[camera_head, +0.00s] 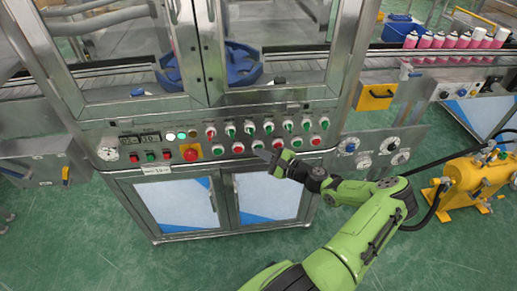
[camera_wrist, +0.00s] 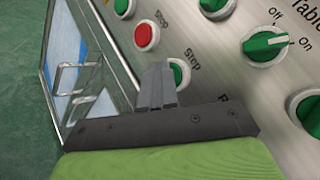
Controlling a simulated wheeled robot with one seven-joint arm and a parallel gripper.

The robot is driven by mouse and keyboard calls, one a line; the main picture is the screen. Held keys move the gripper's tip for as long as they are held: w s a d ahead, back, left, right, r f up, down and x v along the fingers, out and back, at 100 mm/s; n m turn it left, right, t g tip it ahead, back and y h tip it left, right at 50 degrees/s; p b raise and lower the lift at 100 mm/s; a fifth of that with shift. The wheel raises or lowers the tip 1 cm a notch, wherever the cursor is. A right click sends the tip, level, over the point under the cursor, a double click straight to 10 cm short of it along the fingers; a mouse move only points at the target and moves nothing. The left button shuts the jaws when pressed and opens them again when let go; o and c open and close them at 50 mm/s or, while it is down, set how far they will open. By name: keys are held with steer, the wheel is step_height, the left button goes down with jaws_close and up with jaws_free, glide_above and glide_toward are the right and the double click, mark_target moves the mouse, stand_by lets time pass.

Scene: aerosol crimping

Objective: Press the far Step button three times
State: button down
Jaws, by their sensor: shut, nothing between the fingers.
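My gripper (camera_head: 264,154) is at the lower row of round buttons on the machine's steel control panel (camera_head: 222,139). In the wrist view its two fingers (camera_wrist: 158,88) are closed together and empty. Their tips are beside a green button (camera_wrist: 178,72) and overlap its near-left edge. The label by this button reads Step. Whether the tips touch it or are just in front of it, I cannot tell. A red button (camera_wrist: 146,36) with its own label sits just beyond it.
Green selector knobs (camera_wrist: 265,44) marked Off and On are close to the right of the fingers. A red emergency knob (camera_head: 191,154) is farther left on the panel. Cabinet doors (camera_head: 267,197) with handles are below. A yellow tank (camera_head: 472,182) stands on the floor at right.

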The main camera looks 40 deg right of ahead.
steer(key=shift+s, duration=0.1)
steer(key=shift+s+a+p, duration=0.4)
steer(key=shift+s+a, duration=0.05)
steer(key=shift+s, duration=0.1)
steer(key=shift+s+a+p, duration=0.45)
steer(key=shift+s+a, duration=0.25)
steer(key=shift+s, duration=0.35)
steer(key=shift+s+a+p, duration=0.45)
steer(key=shift+s+a, duration=0.25)
steer(key=shift+s, duration=0.35)
